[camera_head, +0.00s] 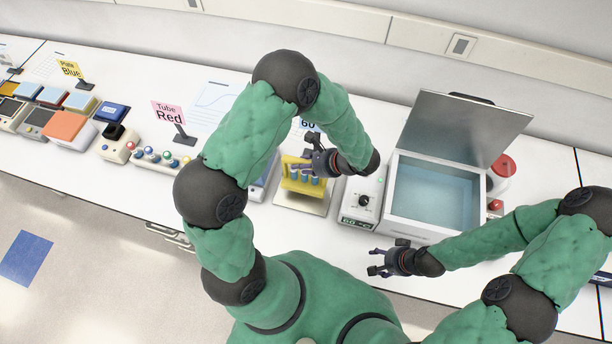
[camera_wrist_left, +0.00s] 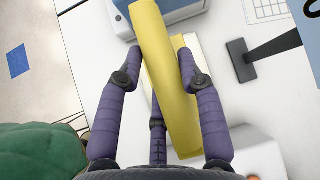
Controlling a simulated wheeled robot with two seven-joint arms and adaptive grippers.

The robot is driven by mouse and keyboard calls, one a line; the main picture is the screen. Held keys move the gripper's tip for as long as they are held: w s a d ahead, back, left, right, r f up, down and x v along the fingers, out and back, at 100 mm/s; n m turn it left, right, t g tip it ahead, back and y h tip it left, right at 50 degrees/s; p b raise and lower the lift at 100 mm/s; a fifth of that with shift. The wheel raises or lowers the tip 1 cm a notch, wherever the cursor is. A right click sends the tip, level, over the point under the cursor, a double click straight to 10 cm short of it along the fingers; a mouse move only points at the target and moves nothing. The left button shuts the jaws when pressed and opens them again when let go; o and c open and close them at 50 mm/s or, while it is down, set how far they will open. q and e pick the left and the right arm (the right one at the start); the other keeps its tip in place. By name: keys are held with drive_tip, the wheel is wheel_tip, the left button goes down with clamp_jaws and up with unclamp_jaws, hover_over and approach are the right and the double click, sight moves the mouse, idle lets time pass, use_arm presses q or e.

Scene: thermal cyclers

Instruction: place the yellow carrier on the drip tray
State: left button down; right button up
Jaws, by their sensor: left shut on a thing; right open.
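The yellow carrier (camera_head: 291,184) holds several blue tubes and is in the grasp of my left gripper (camera_head: 309,167). In the left wrist view the yellow carrier (camera_wrist_left: 163,70) runs as a long tilted bar between the purple fingers of my left gripper (camera_wrist_left: 161,62), which are shut on it. The drip tray (camera_head: 308,207) is a pale flat plate that shows below and around the carrier in the head view. I cannot tell whether the carrier touches it. My right gripper (camera_head: 380,262) is open and empty at the front of the bench.
A water bath (camera_head: 432,195) with its lid (camera_head: 462,125) raised stands right of the tray, beside a control box (camera_head: 361,203). A blue-and-white device (camera_head: 262,180) is close on the left. A "Tube Red" sign (camera_head: 169,113) and colored tubes (camera_head: 152,156) stand further left.

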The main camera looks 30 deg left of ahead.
sight(305, 181)
use_arm(q)
wheel_tip(305, 181, down, 2)
drive_tip(key=shift+w+f, duration=0.15)
drive_tip(key=shift+f, duration=1.8)
drive_tip(key=shift+b, duration=0.3)
drive_tip(key=shift+f, duration=0.15)
drive_tip(key=c, duration=0.8)
unclamp_jaws()
drive_tip(key=shift+r, duration=0.2)
drive_tip(key=v, duration=1.2)
drive_tip(key=shift+p, duration=0.4)
